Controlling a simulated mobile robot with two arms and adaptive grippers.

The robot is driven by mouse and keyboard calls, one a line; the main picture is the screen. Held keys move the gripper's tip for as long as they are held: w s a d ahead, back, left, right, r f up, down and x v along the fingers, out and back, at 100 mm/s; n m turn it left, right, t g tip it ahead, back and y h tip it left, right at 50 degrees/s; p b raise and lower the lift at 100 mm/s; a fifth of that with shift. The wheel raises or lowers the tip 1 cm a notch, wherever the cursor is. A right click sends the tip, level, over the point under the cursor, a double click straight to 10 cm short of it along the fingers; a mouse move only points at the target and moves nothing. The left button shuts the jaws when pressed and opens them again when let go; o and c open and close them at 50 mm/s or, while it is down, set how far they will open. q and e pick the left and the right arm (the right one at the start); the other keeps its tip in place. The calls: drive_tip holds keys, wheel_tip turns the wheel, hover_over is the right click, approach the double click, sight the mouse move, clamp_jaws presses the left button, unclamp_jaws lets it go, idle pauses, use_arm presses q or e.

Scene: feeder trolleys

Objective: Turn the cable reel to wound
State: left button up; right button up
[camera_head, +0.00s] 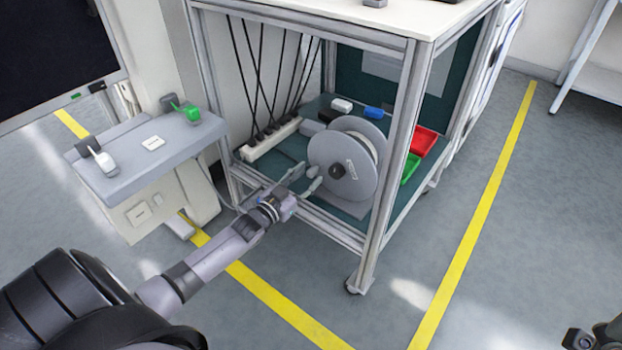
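The cable reel (364,184) is a large grey disc standing upright on the lower shelf of the trolley. It has a dark hub knob (336,171) and a small pale piece on its face. My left gripper (308,175) is at the trolley's front opening, just left of the reel. Its two fingers are apart with nothing between them. The fingertips are close to the reel's left edge; I cannot tell whether they touch it. At the bottom right corner a small part of what looks like my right arm shows, and its fingers cannot be made out.
Trolley posts (399,130) flank the opening, and the lower front rail (335,228) runs below my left gripper. Black cables drop to a pale strip (270,140) left of the reel. Red (424,140) and green (410,168) bins stand right of it. A grey side table (165,155) stands left.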

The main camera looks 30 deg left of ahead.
use_arm(q)
drive_tip(key=shift+w+d, duration=0.1)
drive_tip(key=shift+w, duration=1.05)
drive_tip(key=shift+c, duration=0.5)
clamp_jaws()
